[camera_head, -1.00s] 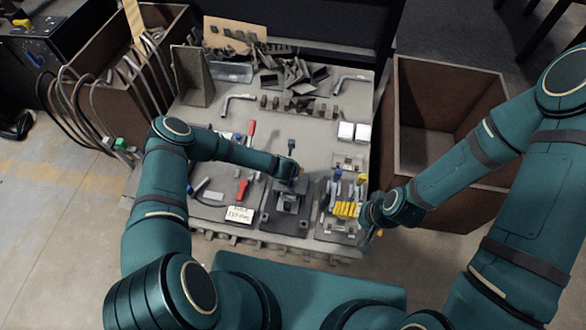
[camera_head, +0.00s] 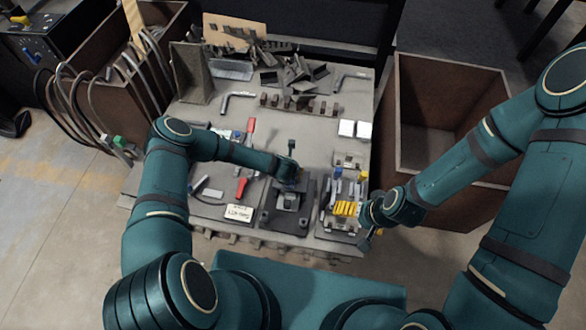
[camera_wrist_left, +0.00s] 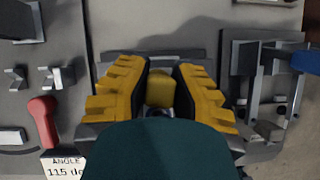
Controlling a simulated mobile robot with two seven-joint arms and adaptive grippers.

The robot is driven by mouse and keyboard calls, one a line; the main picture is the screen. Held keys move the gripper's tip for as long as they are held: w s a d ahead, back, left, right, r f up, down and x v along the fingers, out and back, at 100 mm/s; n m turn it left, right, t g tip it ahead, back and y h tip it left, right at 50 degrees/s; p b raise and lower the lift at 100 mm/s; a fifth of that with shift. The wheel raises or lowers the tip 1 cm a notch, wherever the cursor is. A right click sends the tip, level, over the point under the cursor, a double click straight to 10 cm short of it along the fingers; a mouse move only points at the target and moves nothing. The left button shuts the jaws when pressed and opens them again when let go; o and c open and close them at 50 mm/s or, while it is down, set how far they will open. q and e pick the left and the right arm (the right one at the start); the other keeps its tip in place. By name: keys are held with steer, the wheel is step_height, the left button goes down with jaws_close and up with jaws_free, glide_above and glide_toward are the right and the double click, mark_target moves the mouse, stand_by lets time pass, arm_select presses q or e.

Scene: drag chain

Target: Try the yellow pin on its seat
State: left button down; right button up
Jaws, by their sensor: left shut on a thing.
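My left gripper (camera_head: 296,178) is over the dark fixture (camera_head: 285,222) at the front middle of the bench. In the left wrist view its ridged yellow fingers (camera_wrist_left: 160,96) are closed on either side of the yellow pin (camera_wrist_left: 160,88), which sits between them. A grey metal part shows just below the pin. The seat is mostly hidden by the fingers and my wrist, so I cannot tell whether the pin touches it or is in it. My right gripper (camera_head: 372,238) is at the bench's front right edge, small and partly hidden by its arm.
A red-handled tool (camera_head: 242,187) and a label card (camera_head: 239,212) lie left. Two white blocks (camera_head: 347,128) and loose metal parts lie farther back. Brown bins (camera_head: 440,175) flank the bench.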

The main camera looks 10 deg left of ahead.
arm_select(q)
steer(key=shift+f+b, duration=0.3)
steer(key=shift+f, duration=0.2)
stand_by(0.7)
steer(key=c, duration=0.9)
jaws_free()
steer(key=shift+r, duration=0.1)
steer(key=v, duration=1.2)
